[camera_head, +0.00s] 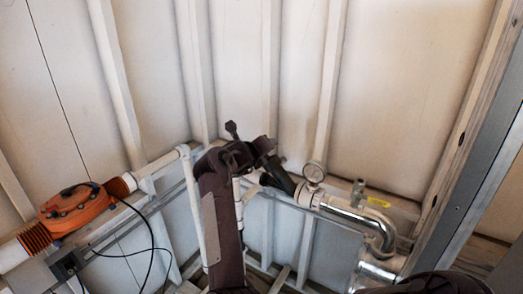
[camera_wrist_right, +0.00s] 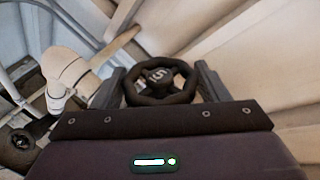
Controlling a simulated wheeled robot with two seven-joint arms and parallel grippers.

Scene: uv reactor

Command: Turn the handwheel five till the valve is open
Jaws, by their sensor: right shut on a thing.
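Handwheel five (camera_wrist_right: 158,75) is a black ring with a pale "5" on its hub. In the right wrist view it sits between the two grey fingers of my right gripper (camera_wrist_right: 162,88), which is shut on its rim. In the head view a dark arm rises from the bottom to dark parts at the pipe (camera_head: 268,187), where the arm hides most of the valve and I cannot make out the wheel clearly. Whether the valve is open does not show. My left gripper is not in view.
A second black handwheel (camera_wrist_right: 18,145) is at the lower left of the wrist view. An orange reactor part (camera_head: 76,210) with black cables is at the left. A gauge (camera_head: 314,172) and a shiny bent pipe (camera_head: 380,235) are at the right. Pale ribbed walls stand behind.

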